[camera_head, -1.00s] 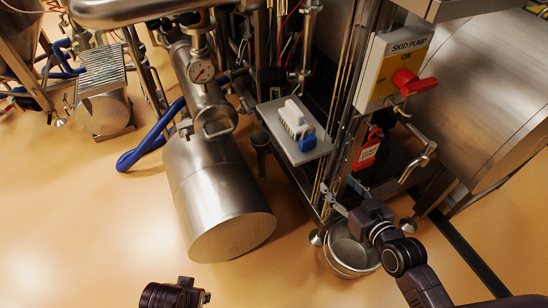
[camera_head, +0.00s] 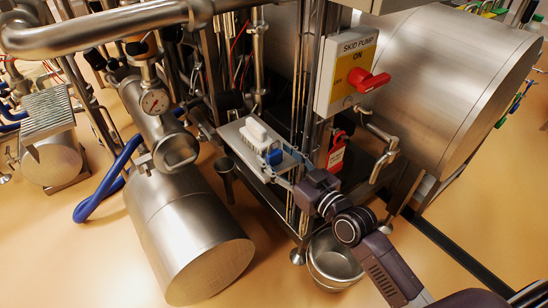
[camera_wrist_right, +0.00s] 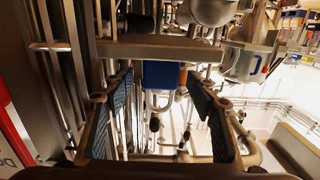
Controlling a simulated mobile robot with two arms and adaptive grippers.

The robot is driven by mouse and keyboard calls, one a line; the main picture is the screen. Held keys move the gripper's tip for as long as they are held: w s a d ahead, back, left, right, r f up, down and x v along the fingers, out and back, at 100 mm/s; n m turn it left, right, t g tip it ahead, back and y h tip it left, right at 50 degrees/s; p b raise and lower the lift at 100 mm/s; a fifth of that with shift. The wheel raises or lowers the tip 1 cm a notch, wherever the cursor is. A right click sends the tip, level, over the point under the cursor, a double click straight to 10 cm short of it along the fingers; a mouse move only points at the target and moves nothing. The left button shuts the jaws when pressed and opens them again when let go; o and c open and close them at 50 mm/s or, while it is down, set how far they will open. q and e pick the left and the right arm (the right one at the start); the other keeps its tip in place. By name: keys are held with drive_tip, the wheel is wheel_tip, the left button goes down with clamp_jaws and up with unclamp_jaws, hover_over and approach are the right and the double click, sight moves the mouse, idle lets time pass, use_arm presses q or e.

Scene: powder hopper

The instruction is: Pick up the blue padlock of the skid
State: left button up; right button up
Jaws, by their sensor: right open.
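The blue padlock (camera_head: 273,157) sits at the front right corner of a small metal shelf (camera_head: 234,134) on the skid, beside a white block-like item (camera_head: 256,132). My right gripper (camera_head: 287,168) is open and close to the padlock, at the shelf's right end. In the right wrist view the padlock's blue body (camera_wrist_right: 160,74) and its pale shackle show ahead, between the two spread fingers of the gripper (camera_wrist_right: 165,97). The fingers look apart from it; the exact distance cannot be told. My left gripper is not in view.
A red tagged lock (camera_head: 336,152) hangs right of the gripper, below the pump switch box (camera_head: 346,72) with its red handle. A metal pot (camera_head: 333,262) stands below my right arm. Steel posts rise just behind the gripper. Open floor lies in front.

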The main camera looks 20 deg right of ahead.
drive_tip(key=shift+x, duration=0.75)
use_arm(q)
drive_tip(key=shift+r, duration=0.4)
use_arm(e)
drive_tip(key=shift+c, duration=0.2)
drive_tip(key=c, duration=1.3)
drive_tip(key=shift+o, duration=0.2)
drive_tip(key=shift+r, duration=0.15)
